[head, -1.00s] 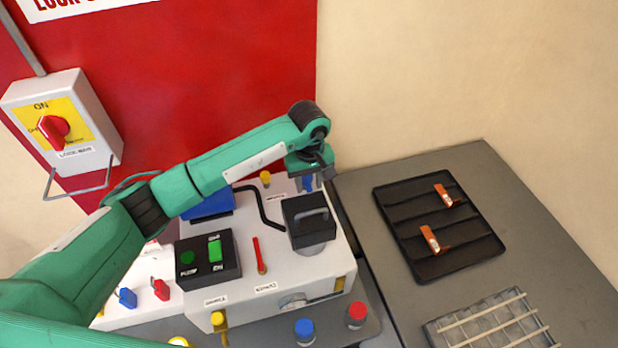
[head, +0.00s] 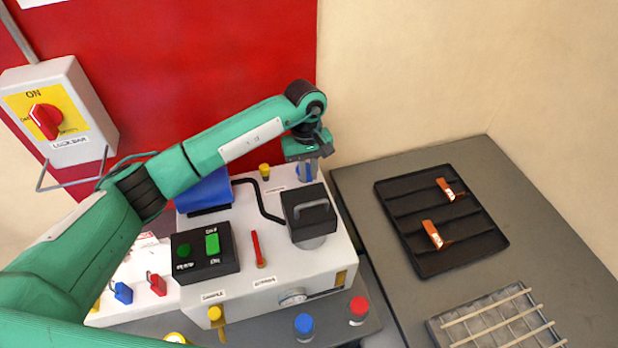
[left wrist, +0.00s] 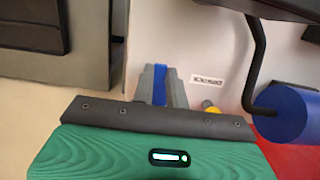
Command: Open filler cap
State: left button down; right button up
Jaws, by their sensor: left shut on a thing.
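The blue filler cap (head: 304,172) is at the far right corner of the white machine top (head: 275,276). My left gripper (head: 307,174) points down at it, with its grey fingers on either side of the cap and shut on it. In the left wrist view the cap (left wrist: 160,86) shows as a blue strip between the two fingers (left wrist: 160,84). The fingers hide most of the cap, and I cannot tell whether it is seated or loose. My right gripper is in neither view.
A black box with a handle (head: 309,212) stands just in front of the cap. A yellow-topped fitting (head: 265,171) and a blue cylinder (head: 205,190) stand to its left. A black tray (head: 440,262) with orange-brown pieces lies on the grey table to the right.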

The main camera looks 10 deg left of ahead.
pick_arm(q)
jog(key=shift+w+a+r+g+h+b, duration=0.3)
jog(key=shift+g+b, duration=0.5)
jog(key=shift+b, duration=0.75)
jog(key=shift+w+a+r+g+h+b, duration=0.1)
jog(key=shift+w+r+g+h+b, duration=0.15)
jog(key=shift+w+g+b, duration=0.85)
jog(key=shift+s+r+b, duration=0.35)
jog(key=shift+s+b, duration=0.15)
jog(key=shift+b, duration=0.4)
jog(key=shift+h, duration=0.25)
